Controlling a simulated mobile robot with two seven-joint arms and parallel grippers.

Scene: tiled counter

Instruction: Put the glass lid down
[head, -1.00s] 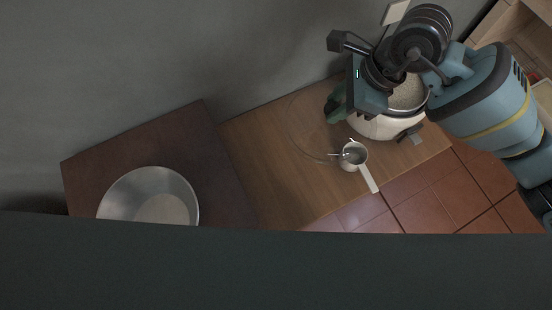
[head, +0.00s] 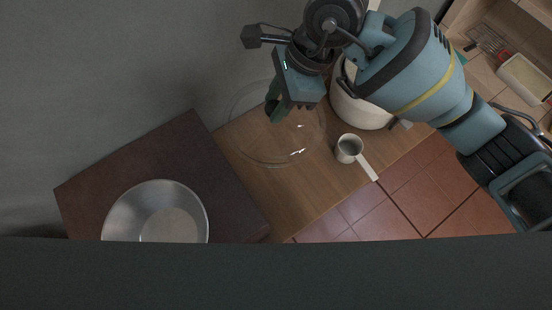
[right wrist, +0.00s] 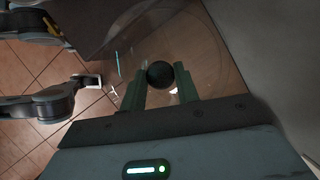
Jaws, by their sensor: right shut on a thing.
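The glass lid (head: 270,158) is a clear, faint disc over the wooden board in the head view. In the right wrist view its rounded dark knob (right wrist: 160,74) sits between the fingers, and the clear glass (right wrist: 205,50) spreads beyond it. My right gripper (head: 277,112) is shut on the knob (right wrist: 160,92). I cannot tell whether the lid touches the board or hangs just above it. The white pot (head: 358,110) stands to the right of the lid, partly hidden by my right arm.
A small saucepan (head: 349,148) with a pale handle stands right of the lid. The wooden board (head: 310,195) has bare room below the lid. A metal bowl (head: 172,225) sits on the dark surface (head: 120,165) at the left. A grey wall (head: 90,80) borders the back.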

